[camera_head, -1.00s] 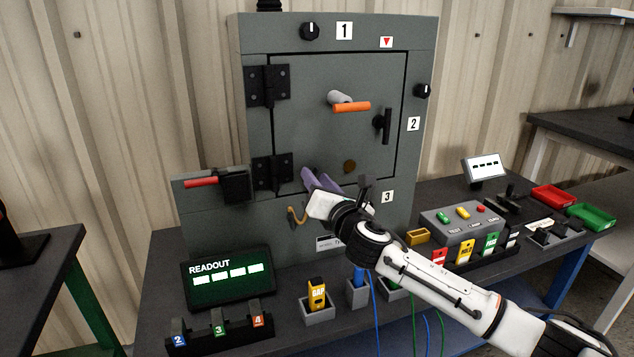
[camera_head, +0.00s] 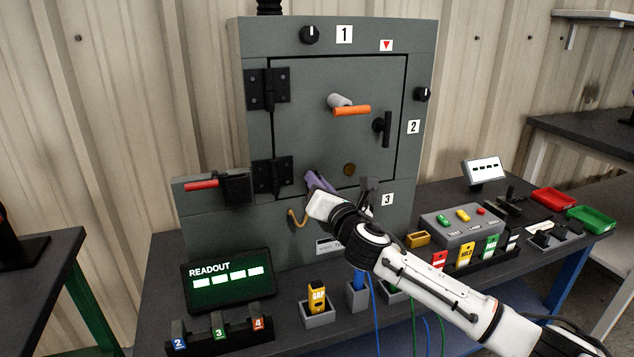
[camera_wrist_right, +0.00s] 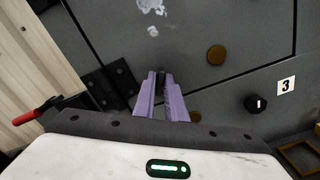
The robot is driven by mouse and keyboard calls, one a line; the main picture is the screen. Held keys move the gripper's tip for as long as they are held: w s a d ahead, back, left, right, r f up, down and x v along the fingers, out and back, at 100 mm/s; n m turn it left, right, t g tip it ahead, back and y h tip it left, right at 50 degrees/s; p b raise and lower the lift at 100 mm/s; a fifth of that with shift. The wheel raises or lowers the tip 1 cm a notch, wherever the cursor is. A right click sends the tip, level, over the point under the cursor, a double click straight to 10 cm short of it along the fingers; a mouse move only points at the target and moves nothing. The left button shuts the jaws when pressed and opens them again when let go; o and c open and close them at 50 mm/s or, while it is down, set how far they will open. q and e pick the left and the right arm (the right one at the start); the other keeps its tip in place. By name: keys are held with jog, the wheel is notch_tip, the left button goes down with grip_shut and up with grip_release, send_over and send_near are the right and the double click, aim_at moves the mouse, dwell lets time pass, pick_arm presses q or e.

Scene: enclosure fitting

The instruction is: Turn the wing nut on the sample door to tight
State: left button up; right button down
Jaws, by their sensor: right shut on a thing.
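The grey sample door (camera_head: 310,130) is closed in the front of the grey enclosure, with black hinges on its left. My right gripper (camera_head: 318,182) is at the door's lower edge, right of the lower hinge. In the right wrist view its two purple fingers (camera_wrist_right: 161,78) are close together, shut on a small dark part that they mostly hide. From its place this seems to be the wing nut, but its wings and their angle cannot be made out. My left gripper is not in view.
An orange-barred handle (camera_head: 350,109) and a black handle (camera_head: 383,126) stick out from the door above my gripper. A brass disc (camera_wrist_right: 216,54) is close to the right of the fingers. A red-handled black box (camera_head: 235,186) is at left. Readout, blocks and button box crowd the bench below.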

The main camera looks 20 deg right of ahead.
pick_arm(q)
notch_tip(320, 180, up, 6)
jog(key=p, duration=0.8)
pick_arm(e)
jog(key=m, duration=2.8)
jog(key=shift+f+m, duration=0.15)
jog(key=shift+m, duration=0.15)
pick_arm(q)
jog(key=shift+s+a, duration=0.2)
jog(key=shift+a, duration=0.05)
pick_arm(e)
jog(key=c, duration=1.8)
grip_release()
